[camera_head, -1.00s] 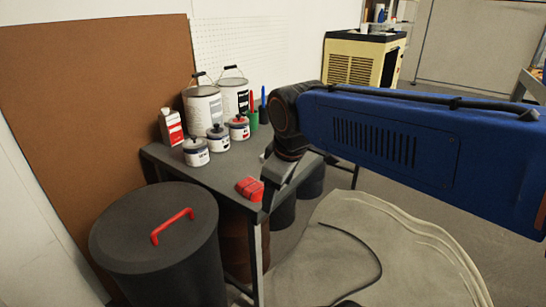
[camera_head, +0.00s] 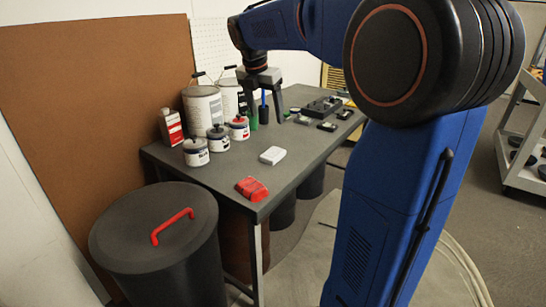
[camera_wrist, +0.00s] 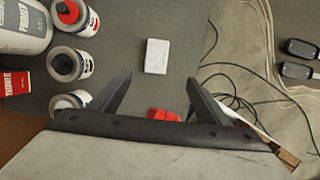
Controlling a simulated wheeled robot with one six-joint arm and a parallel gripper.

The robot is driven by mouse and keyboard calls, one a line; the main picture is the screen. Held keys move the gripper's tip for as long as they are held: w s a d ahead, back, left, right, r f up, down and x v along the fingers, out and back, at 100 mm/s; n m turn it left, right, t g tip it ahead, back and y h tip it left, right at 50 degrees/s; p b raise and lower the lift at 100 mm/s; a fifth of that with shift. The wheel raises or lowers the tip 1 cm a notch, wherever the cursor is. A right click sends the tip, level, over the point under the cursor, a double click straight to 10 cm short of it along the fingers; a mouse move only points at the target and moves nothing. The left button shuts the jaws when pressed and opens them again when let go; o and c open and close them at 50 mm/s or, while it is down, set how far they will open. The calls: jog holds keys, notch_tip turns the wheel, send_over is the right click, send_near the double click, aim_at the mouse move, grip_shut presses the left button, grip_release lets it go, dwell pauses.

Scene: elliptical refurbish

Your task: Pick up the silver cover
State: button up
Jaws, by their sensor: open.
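A pale silver-white rounded block, which looks like the silver cover (camera_head: 272,155), lies flat on the grey table (camera_head: 225,174), near its front edge. In the wrist view the cover (camera_wrist: 157,56) lies just beyond my fingertips, in line with the gap between them. My gripper (camera_head: 265,122) is open and empty, pointing down above the table, behind the cover in the head view. Both fingers also show spread apart in the wrist view (camera_wrist: 160,78). The cover is fully in sight and untouched.
Paint cans (camera_head: 196,152) and a red-white bottle (camera_head: 171,126) stand on the left. A red item (camera_head: 252,188) lies at the front corner. Small dark devices (camera_head: 327,126) and a black tray (camera_head: 321,105) lie to the right. A dark bin (camera_head: 155,240) stands left of the table.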

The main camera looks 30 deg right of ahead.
send_over(273, 153)
jog(key=s+a, duration=0.1)
jog(key=f, duration=1.1)
jog(key=shift+s+a+f, duration=0.15)
jog(key=shift+s+f, duration=0.05)
jog(key=shift+f, duration=0.1)
jog(key=shift+w+a+x, duration=0.1)
jog(key=shift+w+x, duration=0.05)
jog(key=shift+x, duration=1.15)
jog(key=shift+w+a+x, duration=0.1)
jog(key=shift+w+x, duration=0.1)
jog(key=shift+x, duration=1.1)
jog(key=shift+f, duration=0.2)
jog(key=c, duration=1.3)
